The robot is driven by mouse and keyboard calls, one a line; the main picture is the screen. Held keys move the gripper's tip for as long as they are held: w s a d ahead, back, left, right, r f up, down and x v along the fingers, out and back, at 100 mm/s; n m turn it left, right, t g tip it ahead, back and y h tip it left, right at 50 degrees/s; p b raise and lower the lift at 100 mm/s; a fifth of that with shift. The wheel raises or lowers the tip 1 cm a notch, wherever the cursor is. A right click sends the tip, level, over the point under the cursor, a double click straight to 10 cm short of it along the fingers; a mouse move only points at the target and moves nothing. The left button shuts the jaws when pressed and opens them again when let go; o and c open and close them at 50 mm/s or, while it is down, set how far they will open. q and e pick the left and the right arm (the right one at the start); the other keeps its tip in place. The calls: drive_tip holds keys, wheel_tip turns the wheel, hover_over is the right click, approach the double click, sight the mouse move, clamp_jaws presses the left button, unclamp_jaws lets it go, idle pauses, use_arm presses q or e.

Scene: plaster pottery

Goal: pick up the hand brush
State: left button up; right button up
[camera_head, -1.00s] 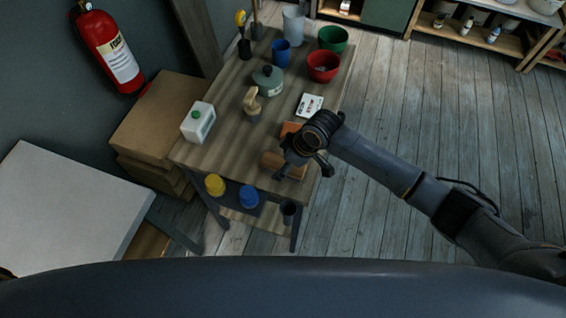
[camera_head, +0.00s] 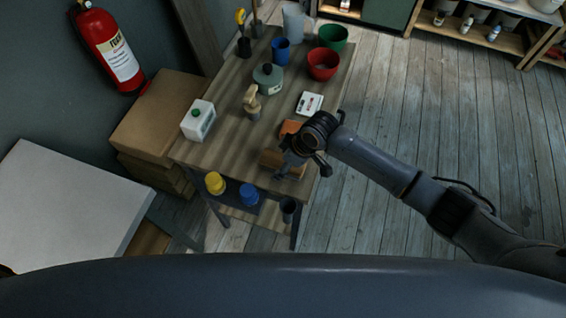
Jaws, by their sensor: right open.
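My right gripper (camera_head: 301,168) comes in from the right. It is open, with its fingers pointing down over the near right part of the wooden table (camera_head: 225,142). A brown wooden piece (camera_head: 271,161) lies beneath and beside the fingers, partly hidden by them; whether it is the hand brush I cannot tell. An orange-brown piece (camera_head: 291,127) shows just behind the wrist. A beige wooden-handled object (camera_head: 252,101) stands further left on the table; its kind is unclear. My left gripper is not in view.
Yellow (camera_head: 215,184) and blue (camera_head: 249,194) containers sit below.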

drive_tip(key=c, duration=1.3)
drive_tip(key=shift+r, duration=0.35)
wheel_tip(320, 180, up, 2)
drive_tip(key=shift+r+b, duration=0.25)
drive_tip(key=shift+b, duration=0.75)
drive_tip(key=s+r+b, duration=0.2)
drive_tip(key=s+r, duration=0.8)
drive_tip(key=s, duration=0.4)
drive_tip(key=shift+d+r, duration=0.15)
drive_tip(key=shift+d, duration=0.3)
